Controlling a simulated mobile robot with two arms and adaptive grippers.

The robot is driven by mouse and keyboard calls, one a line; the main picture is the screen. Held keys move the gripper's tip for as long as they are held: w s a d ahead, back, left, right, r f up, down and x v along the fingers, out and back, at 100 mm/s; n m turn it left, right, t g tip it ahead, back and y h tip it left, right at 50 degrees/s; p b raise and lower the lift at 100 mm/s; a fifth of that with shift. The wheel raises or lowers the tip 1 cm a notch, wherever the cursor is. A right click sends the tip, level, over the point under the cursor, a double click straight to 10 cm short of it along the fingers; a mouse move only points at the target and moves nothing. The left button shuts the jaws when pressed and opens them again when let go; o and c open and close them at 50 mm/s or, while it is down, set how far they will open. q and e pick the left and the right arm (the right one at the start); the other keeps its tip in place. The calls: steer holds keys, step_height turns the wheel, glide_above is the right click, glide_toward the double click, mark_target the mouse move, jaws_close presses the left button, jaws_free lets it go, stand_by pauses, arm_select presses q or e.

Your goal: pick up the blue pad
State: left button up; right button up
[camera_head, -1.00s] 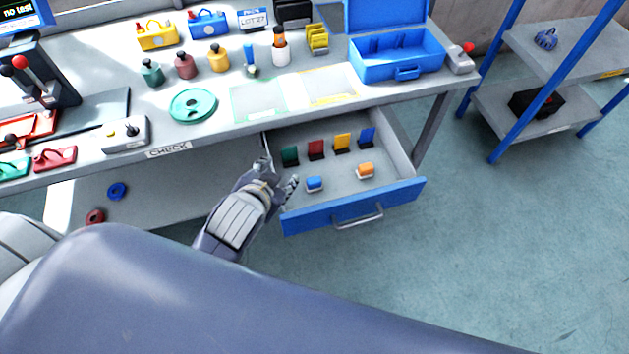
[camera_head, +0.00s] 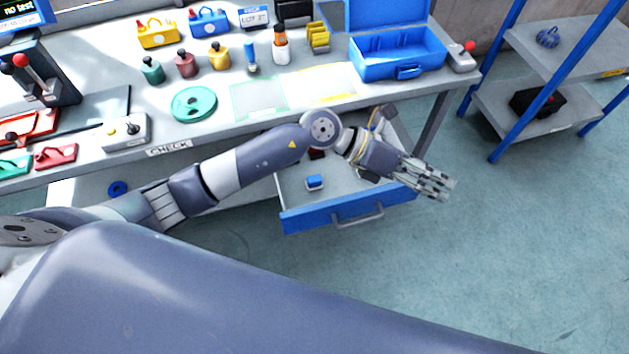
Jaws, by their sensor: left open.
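A small blue pad (camera_head: 315,182) with a pale base sits in the open drawer (camera_head: 335,215), towards its front left. It shows clear of my arm. My left gripper (camera_head: 443,189) is open and empty. Its fingers point right, beyond the drawer's front right corner and well to the right of the blue pad. My left arm crosses above the drawer and hides most of the upright coloured pieces at its back and the orange pad. My right gripper is out of view.
The bench above the drawer holds coloured bottles, a teal disc (camera_head: 194,104) and an open blue case (camera_head: 398,55). A shelf rack with blue posts (camera_head: 500,105) stands at the right. Clear floor lies in front of the drawer and to its right.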

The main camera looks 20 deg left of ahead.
arm_select(q)
steer(key=w+a+f+m+g+y, duration=0.1)
steer(key=w+a+f+m+y, duration=0.1)
steer(key=a+f+y, duration=0.55)
steer(key=y, duration=0.6)
glide_above(316, 178)
steer(key=f, duration=0.3)
steer(key=shift+w+d+f+m, duration=0.15)
steer(key=shift+d+f+m, duration=0.05)
steer(key=shift+f+m, duration=0.2)
steer(key=shift+a+f, duration=0.1)
steer(key=shift+a, duration=0.2)
step_height(316, 178, down, 11)
steer(key=b, duration=0.7)
steer(key=shift+r, duration=0.3)
steer(key=c, duration=1)
